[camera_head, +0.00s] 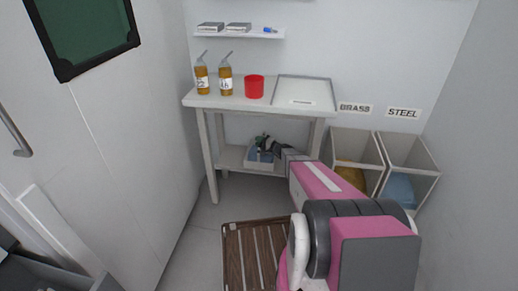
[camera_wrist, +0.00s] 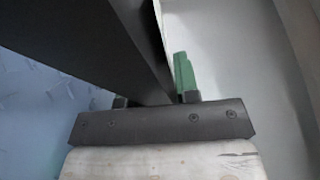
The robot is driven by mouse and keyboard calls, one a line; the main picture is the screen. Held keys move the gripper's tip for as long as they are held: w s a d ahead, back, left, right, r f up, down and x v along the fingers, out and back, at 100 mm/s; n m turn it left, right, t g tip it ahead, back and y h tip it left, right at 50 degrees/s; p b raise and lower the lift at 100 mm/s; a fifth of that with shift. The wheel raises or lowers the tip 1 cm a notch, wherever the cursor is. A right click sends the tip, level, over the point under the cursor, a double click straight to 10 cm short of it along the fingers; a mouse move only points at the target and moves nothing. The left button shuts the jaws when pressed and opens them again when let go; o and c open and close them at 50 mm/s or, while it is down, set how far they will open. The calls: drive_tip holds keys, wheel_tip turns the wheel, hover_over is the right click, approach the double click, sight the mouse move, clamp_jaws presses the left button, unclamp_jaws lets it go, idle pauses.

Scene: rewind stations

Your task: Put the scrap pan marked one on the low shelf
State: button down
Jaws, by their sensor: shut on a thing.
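A small pale grey-blue pan (camera_head: 259,160) is at the low shelf (camera_head: 231,157) of the white table. My gripper (camera_head: 263,142) reaches in under the tabletop and is shut at the pan's upper edge. I cannot tell whether the pan rests on the shelf or hangs just above it, and no number on it is readable. In the wrist view, a dark slanting wall (camera_wrist: 90,45) runs between the jaws, with a green finger (camera_wrist: 184,75) on its right side. A blue textured surface (camera_wrist: 40,110) fills the left.
The tabletop (camera_head: 226,101) holds two amber bottles (camera_head: 202,80), a red cup (camera_head: 254,87) and a grey-rimmed tray (camera_head: 304,92). Bins under BRASS (camera_head: 355,108) and STEEL (camera_head: 403,113) signs stand at right. A brown slatted platform (camera_head: 247,252) lies in front.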

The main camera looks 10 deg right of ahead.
drive_tip(key=shift+f, duration=1.95)
drive_tip(key=shift+f, duration=0.15)
drive_tip(key=c, duration=0.8)
unclamp_jaws()
drive_tip(key=shift+c, duration=0.2)
drive_tip(key=shift+s+d, duration=0.1)
drive_tip(key=v, duration=0.7)
drive_tip(key=shift+d, duration=0.1)
